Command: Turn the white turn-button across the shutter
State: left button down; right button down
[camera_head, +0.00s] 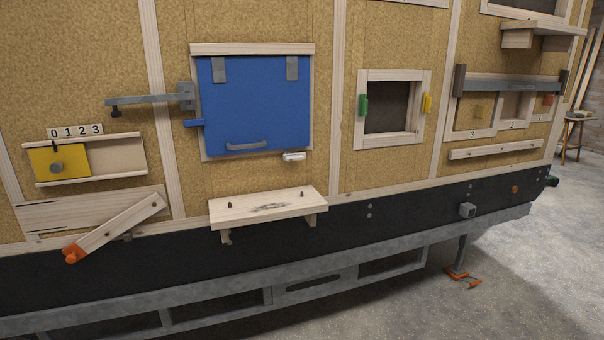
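The white turn-button (293,157) is a small pale block at the lower right of the blue shutter (255,100). It lies nearly level, just below the shutter's bottom edge, with its left end close to that edge. I cannot tell whether it overlaps the shutter. The shutter hangs down from two grey hinges at its top and looks closed. It has a grey handle (246,146) near its bottom and a blue tab at its left edge. Neither of my grippers is in view.
A wooden shelf (268,207) juts out below the shutter. A grey metal arm (150,99) sticks out left of it. A framed opening (391,107) with green and yellow blocks is to the right. An orange-ended wooden lever (115,228) is at lower left.

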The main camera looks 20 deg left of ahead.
aim_at(293, 157)
jog(key=z, duration=0.55)
jog(key=i, duration=1)
jog(key=u, duration=0.25)
